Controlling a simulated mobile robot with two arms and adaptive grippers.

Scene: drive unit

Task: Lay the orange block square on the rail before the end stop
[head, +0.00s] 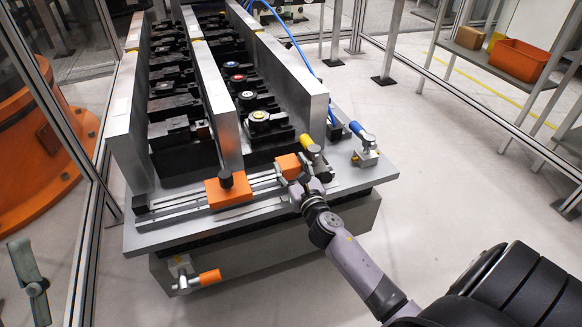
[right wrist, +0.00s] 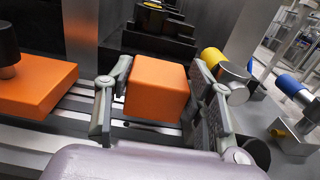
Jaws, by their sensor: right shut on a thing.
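The orange block (head: 288,166) is between the fingers of my right gripper (head: 300,181), which is shut on it. The block also shows in the right wrist view (right wrist: 157,92), over the right part of the rail (head: 262,190), its sides looking roughly in line with the rail. I cannot tell whether its underside touches the rail. A wider orange piece with a black knob (head: 229,191), which may be the end stop, sits across the rail to the left, apart from the block. A grey finger-like part, probably my left gripper (head: 29,268), shows at the left edge; its opening is unclear.
A yellow-handled clamp (head: 312,147) stands close beside the right gripper. A blue-handled clamp (head: 362,138) is farther right, and an orange-handled one (head: 201,279) is on the front face. Tall metal walls (head: 290,75) rise behind the rail. The rail between block and orange piece is clear.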

